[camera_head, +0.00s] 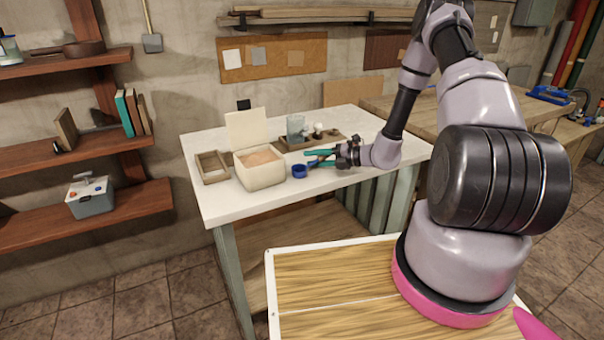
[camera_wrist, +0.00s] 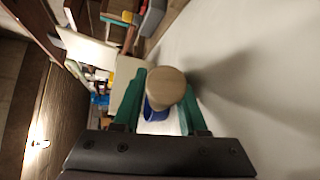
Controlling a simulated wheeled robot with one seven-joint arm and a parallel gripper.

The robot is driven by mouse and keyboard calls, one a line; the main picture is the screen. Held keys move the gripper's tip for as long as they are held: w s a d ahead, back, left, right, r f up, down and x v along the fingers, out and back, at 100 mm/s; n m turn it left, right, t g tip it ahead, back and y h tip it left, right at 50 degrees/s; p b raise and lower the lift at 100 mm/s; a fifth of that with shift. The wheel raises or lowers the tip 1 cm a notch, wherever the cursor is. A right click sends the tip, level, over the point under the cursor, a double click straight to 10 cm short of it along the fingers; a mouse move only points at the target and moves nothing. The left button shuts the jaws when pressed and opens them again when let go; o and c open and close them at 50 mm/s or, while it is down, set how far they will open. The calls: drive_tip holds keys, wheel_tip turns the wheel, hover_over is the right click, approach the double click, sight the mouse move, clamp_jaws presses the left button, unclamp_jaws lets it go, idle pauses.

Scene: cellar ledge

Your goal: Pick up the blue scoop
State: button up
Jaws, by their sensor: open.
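The blue scoop (camera_head: 300,171) lies on the white table, in front of and to the right of a cream bin. My gripper (camera_head: 320,157) has green fingers and reaches in from the right, low over the table, with its fingertips close to the scoop. In the wrist view my gripper (camera_wrist: 160,104) is open, its fingers apart on both sides of a tan round piece that looks like the end of a handle. The blue scoop (camera_wrist: 154,112) shows partly behind that piece. I cannot tell whether either finger touches it.
The cream bin (camera_head: 260,174) has its lid raised and holds tan contents. A small wooden tray (camera_head: 212,168) stands left of it. Behind the gripper, a wooden board (camera_head: 285,146) bears a glass jar (camera_head: 296,128) and small items. The table's front left is clear.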

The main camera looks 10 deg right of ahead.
clamp_jaws()
drive_tip(key=shift+r, duration=0.1)
wheel_tip(320, 180, up, 10)
idle(0.6)
drive_tip(key=shift+r, duration=2.9)
